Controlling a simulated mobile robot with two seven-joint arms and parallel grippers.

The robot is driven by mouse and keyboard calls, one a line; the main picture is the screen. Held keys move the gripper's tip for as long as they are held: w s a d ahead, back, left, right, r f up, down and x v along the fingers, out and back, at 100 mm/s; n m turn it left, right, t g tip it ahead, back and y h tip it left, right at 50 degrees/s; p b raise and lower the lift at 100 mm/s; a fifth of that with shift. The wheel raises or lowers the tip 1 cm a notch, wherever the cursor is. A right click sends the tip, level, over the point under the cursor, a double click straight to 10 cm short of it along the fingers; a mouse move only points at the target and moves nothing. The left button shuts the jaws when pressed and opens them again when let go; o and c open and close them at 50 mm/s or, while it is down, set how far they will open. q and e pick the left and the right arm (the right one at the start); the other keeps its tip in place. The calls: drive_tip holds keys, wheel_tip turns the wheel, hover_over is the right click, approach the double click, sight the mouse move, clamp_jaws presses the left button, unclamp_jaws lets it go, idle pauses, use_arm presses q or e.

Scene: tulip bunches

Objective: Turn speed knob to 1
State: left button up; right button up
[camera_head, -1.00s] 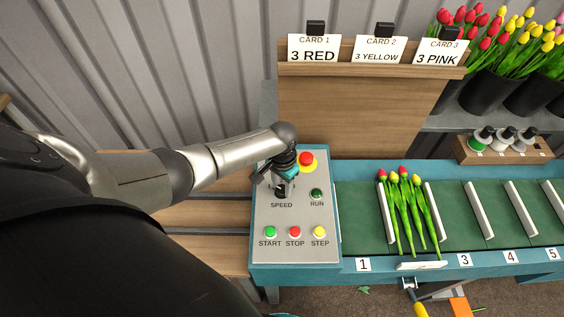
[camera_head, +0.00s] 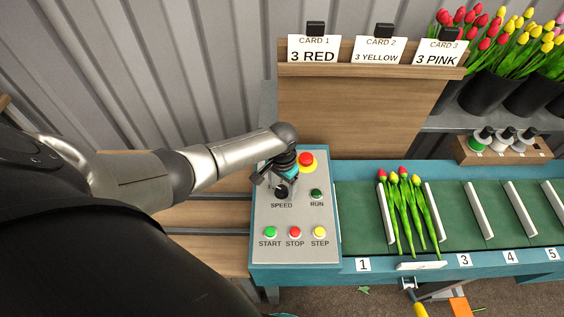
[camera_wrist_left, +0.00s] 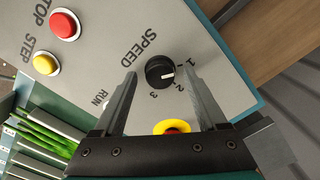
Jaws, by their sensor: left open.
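The black speed knob (camera_head: 281,193) sits on the grey control panel (camera_head: 262,212), above the SPEED label. In the left wrist view the knob (camera_wrist_left: 159,72) shows whole, with its white pointer mark aimed between the 1 and the 2. The 3 is also readable. My left gripper (camera_head: 276,182) is just over the knob. In the left wrist view its two fingers (camera_wrist_left: 158,74) are open, one on each side of the knob, with visible gaps. Nothing is held. My right gripper is not in view.
A red-and-yellow stop button (camera_head: 307,161) is close behind the gripper. The RUN lamp (camera_head: 317,194) and green START (camera_head: 271,232), red STOP (camera_head: 295,232) and yellow STEP (camera_head: 320,232) buttons are nearby. Tulips (camera_head: 407,205) lie on the green belt (camera_head: 355,215) to the right.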

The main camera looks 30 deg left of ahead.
sight(282, 189)
use_arm(q)
drive_tip(key=shift+r, duration=0.1)
wheel_tip(282, 189, up, 15)
drive_tip(key=p, duration=0.2)
drive_tip(key=shift+p, duration=0.3)
idle(0.4)
